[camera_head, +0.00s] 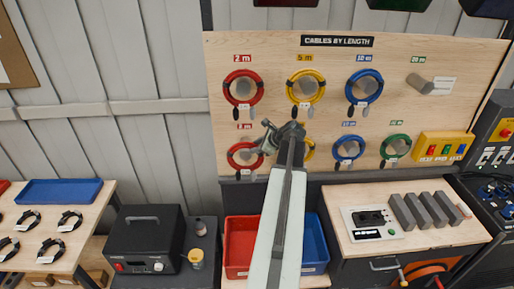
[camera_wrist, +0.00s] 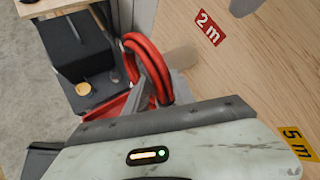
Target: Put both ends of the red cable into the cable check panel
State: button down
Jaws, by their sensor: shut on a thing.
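A red cable coil (camera_head: 233,158) is at the lower left peg of the wooden cable board, under a 2 m label. My gripper (camera_head: 264,138) reaches the coil's right side. In the wrist view, my gripper (camera_wrist: 157,82) is shut on the red cable (camera_wrist: 134,46), whose loop rises beyond the fingers. The wooden peg (camera_wrist: 180,57) is just right of the coil; whether the coil is still around it I cannot tell. A white panel with black sockets (camera_head: 371,222), apparently the cable check panel, lies on the right bench. The cable's ends are not clear.
A red bin (camera_head: 236,266) and a blue bin (camera_head: 316,258) stand below the board. Grey blocks (camera_head: 420,210) sit right of the panel. A black box (camera_head: 146,240) stands at the left.

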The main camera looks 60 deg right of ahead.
jog(key=w+d, duration=0.4)
jog(key=d, duration=0.1)
jog(key=shift+d+f+b, duration=0.3)
jog(key=shift+d, duration=0.1)
dwell(1.3)
jog(key=shift+a, duration=0.1)
jog(key=s+a, duration=0.7)
jog(key=a, duration=0.3)
jog(key=shift+s+a, duration=0.25)
dwell(1.4)
